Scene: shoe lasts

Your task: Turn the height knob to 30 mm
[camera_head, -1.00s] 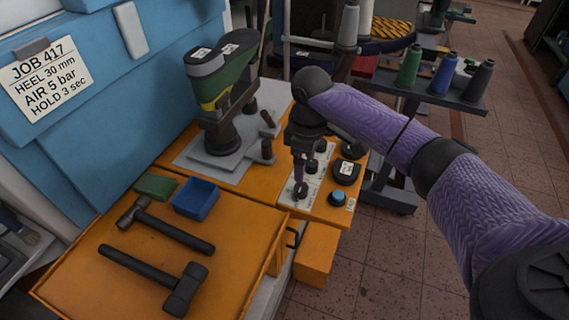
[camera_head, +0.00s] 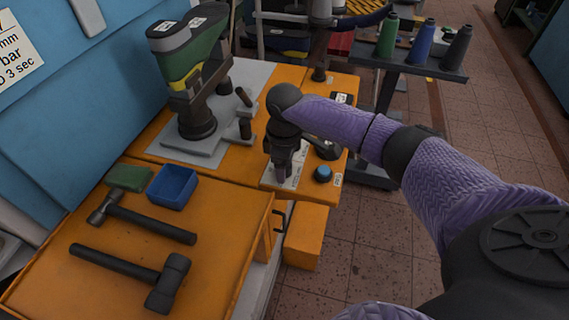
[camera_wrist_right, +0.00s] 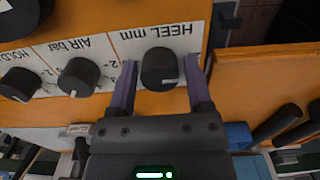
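The height knob (camera_wrist_right: 160,68) is a round black knob under the "HEEL mm" label, which appears upside down in the right wrist view. A white mark shows on its lower right edge; the number it points at cannot be read. My right gripper (camera_wrist_right: 162,88) is open, with one purple finger on each side of this knob and small gaps visible. In the head view my right gripper (camera_head: 281,174) is over the white panel (camera_head: 297,177) and hides the knob. My left gripper is not in view.
The AIR bar knob (camera_wrist_right: 78,76) and HOLD knob (camera_wrist_right: 20,83) sit beside the height knob. A blue button (camera_head: 323,173) is right of the panel. The green machine (camera_head: 190,50), a blue tray (camera_head: 172,186) and two hammers are left. The job card (camera_head: 15,50) is partly cut off.

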